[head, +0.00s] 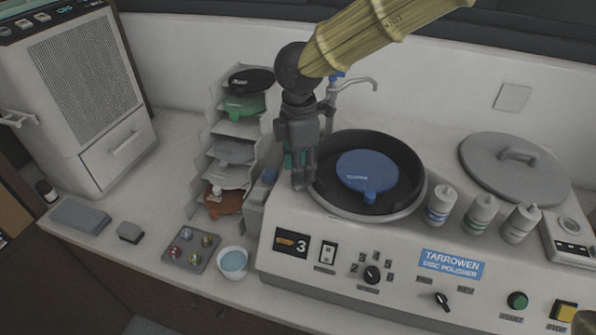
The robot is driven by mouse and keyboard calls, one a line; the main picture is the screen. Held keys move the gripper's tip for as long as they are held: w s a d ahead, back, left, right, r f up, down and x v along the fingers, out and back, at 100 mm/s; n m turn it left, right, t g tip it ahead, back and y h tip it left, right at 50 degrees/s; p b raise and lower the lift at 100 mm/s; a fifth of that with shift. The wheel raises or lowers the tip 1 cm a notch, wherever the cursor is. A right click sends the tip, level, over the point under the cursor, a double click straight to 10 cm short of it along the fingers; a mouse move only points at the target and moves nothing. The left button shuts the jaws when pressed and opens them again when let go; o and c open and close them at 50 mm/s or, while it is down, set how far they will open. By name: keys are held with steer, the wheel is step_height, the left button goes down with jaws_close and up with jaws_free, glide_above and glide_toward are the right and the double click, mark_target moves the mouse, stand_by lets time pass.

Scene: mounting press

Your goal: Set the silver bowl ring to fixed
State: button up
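The silver bowl ring (372,216) runs around the dark bowl of the disc polisher (350,262). A blue disc (367,173) with a small tab at its front lies in the bowl. My gripper (298,184) points down at the left side of the ring. It covers part of that side, and I cannot tell whether it touches the ring. Its fingers look close together, but the view does not show whether they are shut on anything. No marking for the ring's setting is readable.
A tap (358,84) stands behind the bowl. Several bottles (480,213) and a round grey lid (514,166) are to its right. A rack of discs (232,150) stands close on the left. A small cup (233,262) and sample tray (191,248) lie front left.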

steer(key=shift+s+f, duration=0.35)
steer(key=shift+f, duration=0.45)
steer(key=shift+w+f, duration=0.2)
steer(key=shift+f, duration=0.45)
steer(key=shift+s, duration=0.1)
steer(key=shift+c, duration=0.5)
jaws_close()
